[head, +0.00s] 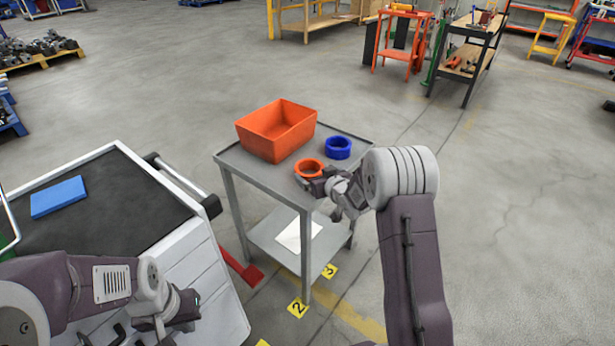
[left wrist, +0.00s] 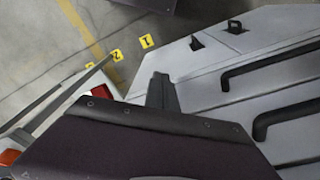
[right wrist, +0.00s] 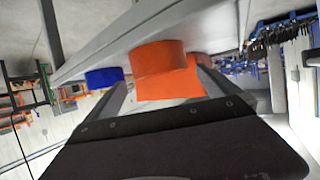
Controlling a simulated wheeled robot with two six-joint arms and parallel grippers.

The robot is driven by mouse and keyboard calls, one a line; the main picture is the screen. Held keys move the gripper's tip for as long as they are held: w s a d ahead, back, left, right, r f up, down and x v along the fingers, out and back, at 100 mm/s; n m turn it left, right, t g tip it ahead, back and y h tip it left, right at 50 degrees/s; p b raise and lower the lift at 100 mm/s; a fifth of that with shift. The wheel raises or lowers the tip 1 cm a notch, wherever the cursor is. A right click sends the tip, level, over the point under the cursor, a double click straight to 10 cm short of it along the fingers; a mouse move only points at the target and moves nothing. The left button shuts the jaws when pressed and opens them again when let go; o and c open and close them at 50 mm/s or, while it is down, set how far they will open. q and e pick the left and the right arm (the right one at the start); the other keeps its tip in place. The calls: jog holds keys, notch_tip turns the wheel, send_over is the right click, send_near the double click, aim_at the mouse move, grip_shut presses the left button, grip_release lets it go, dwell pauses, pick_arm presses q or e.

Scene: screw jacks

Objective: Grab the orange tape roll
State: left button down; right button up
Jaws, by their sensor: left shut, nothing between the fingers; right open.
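The orange tape roll (head: 309,166) lies flat on the grey cart top, close to its near edge. It also shows in the right wrist view (right wrist: 158,62), ahead of the fingers. My right gripper (head: 306,183) is open at the near side of the roll, with its fingers (right wrist: 164,78) spread to either side of it in the right wrist view. I cannot tell whether they touch it. My left gripper (head: 187,314) is shut and empty, low beside the white cabinet; its closed fingers show in the left wrist view (left wrist: 160,88).
A blue tape roll (head: 338,148) stands behind the orange one on the grey cart (head: 240,163). A large orange bin (head: 262,142) takes up the cart's back left. The white cabinet (head: 190,262) has a dark top with a blue block (head: 59,197). Floor to the right is open.

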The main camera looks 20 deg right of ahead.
aim_at(305, 165)
jog(key=shift+x, duration=0.8)
jog(key=b+x, duration=0.1)
jog(key=x, duration=0.4)
jog(key=shift+f, duration=0.15)
jog(key=c, duration=1.5)
jog(key=shift+o, duration=0.2)
jog(key=shift+r, duration=0.2)
notch_tip(305, 165, up, 5)
jog(key=shift+d+f+p, duration=0.1)
jog(key=shift+p, duration=0.8)
jog(key=s+d+r+p, duration=0.2)
jog(key=d+r, duration=0.1)
jog(key=d, duration=0.2)
jog(key=s+d+r+p, duration=0.2)
jog(key=d+r, duration=0.1)
jog(key=d, duration=0.2)
jog(key=shift+s+d, duration=0.25)
jog(key=shift+s, duration=0.1)
